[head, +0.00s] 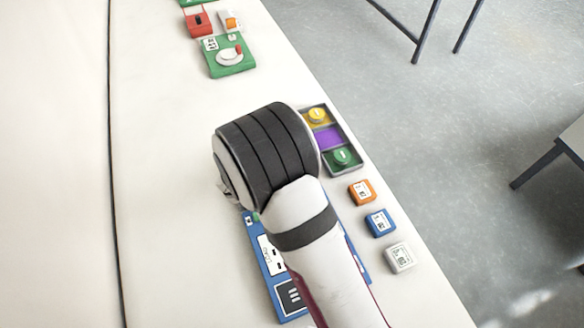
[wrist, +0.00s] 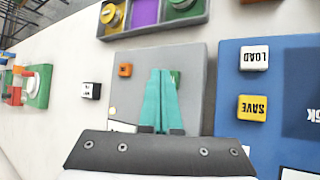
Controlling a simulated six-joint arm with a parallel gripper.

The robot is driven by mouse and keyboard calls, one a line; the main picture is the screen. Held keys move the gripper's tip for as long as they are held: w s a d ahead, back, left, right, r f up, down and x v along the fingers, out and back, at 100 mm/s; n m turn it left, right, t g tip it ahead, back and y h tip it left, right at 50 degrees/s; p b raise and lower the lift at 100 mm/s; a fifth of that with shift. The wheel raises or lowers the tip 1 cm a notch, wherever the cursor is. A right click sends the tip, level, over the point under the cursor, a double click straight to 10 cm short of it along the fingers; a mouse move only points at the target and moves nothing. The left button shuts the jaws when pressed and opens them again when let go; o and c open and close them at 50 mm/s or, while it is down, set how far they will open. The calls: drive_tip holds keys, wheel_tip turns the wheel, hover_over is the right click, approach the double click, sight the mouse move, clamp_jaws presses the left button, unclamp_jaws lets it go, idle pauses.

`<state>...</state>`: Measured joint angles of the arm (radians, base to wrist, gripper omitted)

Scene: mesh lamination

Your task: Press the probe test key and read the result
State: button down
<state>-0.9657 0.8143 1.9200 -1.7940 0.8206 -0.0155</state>
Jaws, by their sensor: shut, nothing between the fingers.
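My gripper (wrist: 161,74) has teal fingers, closed together with nothing between them. It points at a grey panel (wrist: 130,88) in the wrist view. The panel carries a small orange key (wrist: 125,70) left of the fingers and a green part (wrist: 175,78) just right of the fingertips, partly covered by them. I cannot tell whether the tips touch the panel. A white label at its lower left is mostly hidden. No key readable as probe test and no result shows. In the head view my arm hides the gripper and this panel.
A blue panel (head: 256,255) with white LOAD (wrist: 254,58) and yellow SAVE (wrist: 252,108) keys lies right of the grey panel in the wrist view. A tray (head: 357,168) holds yellow and green knobs. Orange (head: 362,192), blue (head: 380,222) and white (head: 398,257) blocks line the table edge.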

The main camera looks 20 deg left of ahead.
drive_tip(key=shift+r, duration=0.55)
drive_tip(key=shift+r, duration=2.55)
